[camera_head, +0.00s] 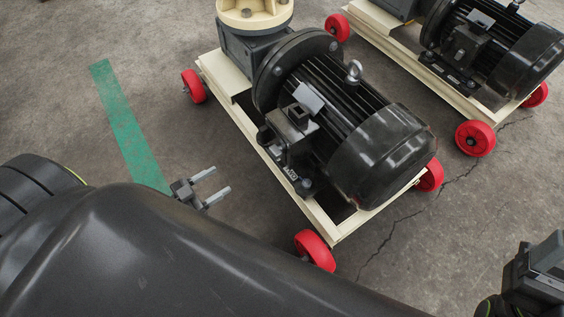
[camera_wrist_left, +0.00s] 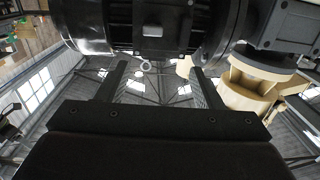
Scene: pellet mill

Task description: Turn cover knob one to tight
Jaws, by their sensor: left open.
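The pellet mill's cream housing (camera_head: 255,17) is cut off by the top edge of the head view. Small knob-like parts (camera_head: 247,13) sit on its flange; I cannot tell which is cover knob one. The cream housing also shows at the right of the left wrist view (camera_wrist_left: 248,92). My left gripper (camera_head: 222,181) is open and empty, left of the mill's frame and apart from it. Its two fingers also show in the left wrist view (camera_wrist_left: 158,78), with nothing between them. My right gripper's fingers are not visible.
A black motor (camera_head: 385,155) with a terminal box (camera_head: 290,133) sits on a cream frame (camera_head: 262,147) with red wheels (camera_head: 314,250). A second motor unit (camera_head: 500,55) stands at upper right. Bare concrete floor with a green stripe (camera_head: 128,125) lies left.

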